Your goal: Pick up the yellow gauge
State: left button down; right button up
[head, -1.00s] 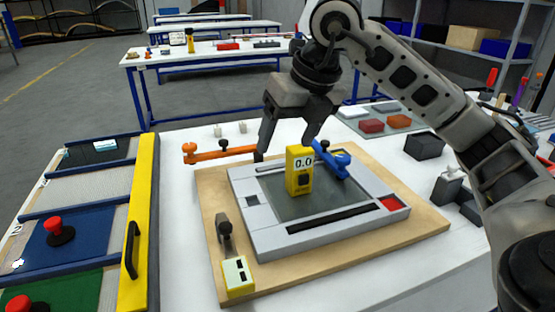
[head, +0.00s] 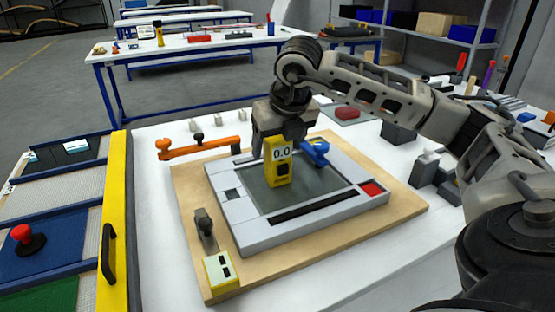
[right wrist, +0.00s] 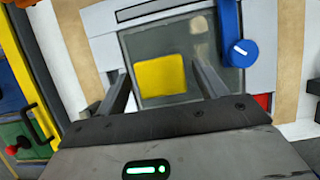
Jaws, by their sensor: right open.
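The yellow gauge (head: 277,168) stands upright on the dark glass plate of the grey frame (head: 237,232), its display reading 0.0. My right gripper (head: 283,142) is open just behind and above the gauge in the head view, its fingertips partly hidden by the gauge. In the right wrist view the gauge (right wrist: 160,76) shows as a yellow block between the two spread fingers (right wrist: 163,85), a little beyond them. I cannot tell from these views whether a finger touches it. My left gripper is not in view.
The frame lies on a wooden board (head: 400,215). An orange clamp (head: 198,148) is at its left back and a blue clamp (head: 316,153) is close right of the gauge. A small yellow box (head: 221,271) and a dark knob (head: 204,222) stand at the front left.

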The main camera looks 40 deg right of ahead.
aim_at(276, 154)
jog(key=x, duration=0.4)
jog(key=shift+s, duration=0.1)
jog(key=c, duration=1.2)
jog(key=shift+c, duration=0.4)
jog(key=shift+r, duration=0.15)
